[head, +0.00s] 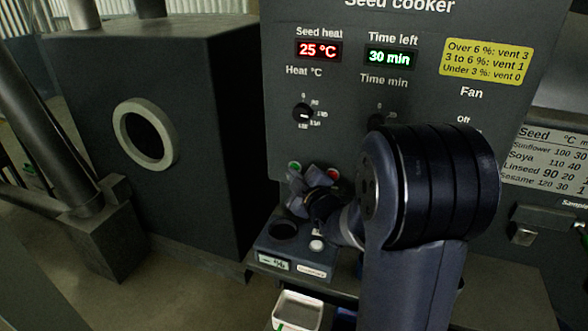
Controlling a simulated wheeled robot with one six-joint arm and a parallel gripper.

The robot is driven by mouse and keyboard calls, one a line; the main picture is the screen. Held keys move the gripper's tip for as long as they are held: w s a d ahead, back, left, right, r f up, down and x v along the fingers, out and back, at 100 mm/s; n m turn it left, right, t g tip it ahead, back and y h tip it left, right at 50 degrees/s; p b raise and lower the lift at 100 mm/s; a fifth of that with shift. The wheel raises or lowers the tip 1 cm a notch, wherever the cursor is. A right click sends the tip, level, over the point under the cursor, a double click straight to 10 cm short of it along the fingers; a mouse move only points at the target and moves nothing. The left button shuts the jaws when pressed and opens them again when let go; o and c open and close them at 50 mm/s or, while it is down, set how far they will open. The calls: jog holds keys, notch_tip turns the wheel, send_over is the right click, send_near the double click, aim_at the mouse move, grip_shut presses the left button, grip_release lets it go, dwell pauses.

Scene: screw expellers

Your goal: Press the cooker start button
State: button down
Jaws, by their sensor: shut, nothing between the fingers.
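The seed cooker panel (350,142) stands upright in front of me. A green button (294,166), which looks like the start button, sits low on its left, partly hidden by my gripper. A red button (333,174) is to its right. My gripper (308,176) is shut and empty, in front of the panel close to the green button. I cannot tell whether it touches the button. The seed heat display (318,50) reads 25 °C and the time left display (390,58) reads 30 min.
The heat knob (303,113) is clear; the time knob (376,120) is close to my arm, which hides part of the panel's right side. Below is a small moisture-meter-like device (290,246) with a round opening. A white tray (298,310) sits lower. A dark machine (205,120) stands left.

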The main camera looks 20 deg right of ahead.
jog(key=shift+w+d, duration=0.15)
jog(key=shift+w, duration=0.05)
dwell(0.6)
jog(key=shift+s+a+b, duration=0.5)
jog(key=shift+s+b, duration=0.1)
jog(key=shift+s, duration=0.05)
jog(key=shift+s, duration=0.1)
jog(key=s+a+b, duration=0.1)
jog(key=s, duration=0.1)
jog(key=s+a+b, duration=0.1)
jog(key=s+a, duration=0.1)
jog(key=shift+w, duration=0.1)
dwell(0.6)
